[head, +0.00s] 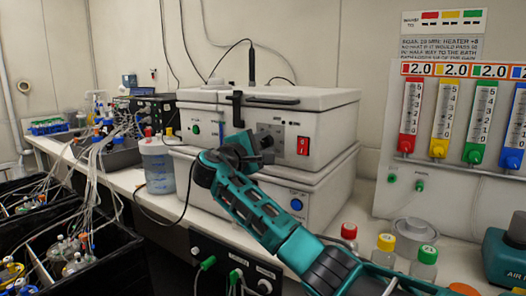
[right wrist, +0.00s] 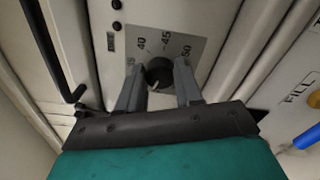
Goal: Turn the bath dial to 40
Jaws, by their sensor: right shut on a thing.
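The bath dial (right wrist: 158,71) is a round dark knob on a grey scale plate (right wrist: 143,29) in the right wrist view. The numbers 40, 45 and 50 read around its upper side, with a partly hidden number at the left. A small pale mark shows on the knob's lower part; I cannot tell which number it gives. My right gripper (right wrist: 157,82) has one finger on each side of the knob and is shut on it. In the head view my right gripper (head: 258,150) is at the bath's front panel and hides the knob; part of the plate (head: 271,131) shows.
The white bath (head: 335,130) has a red switch (head: 303,146) right of the dial and a green button (head: 195,128) at left. A black latch (head: 237,108) hangs above. Capped bottles (head: 386,246) stand on the bench at right; a clear jug (head: 157,168) stands at left.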

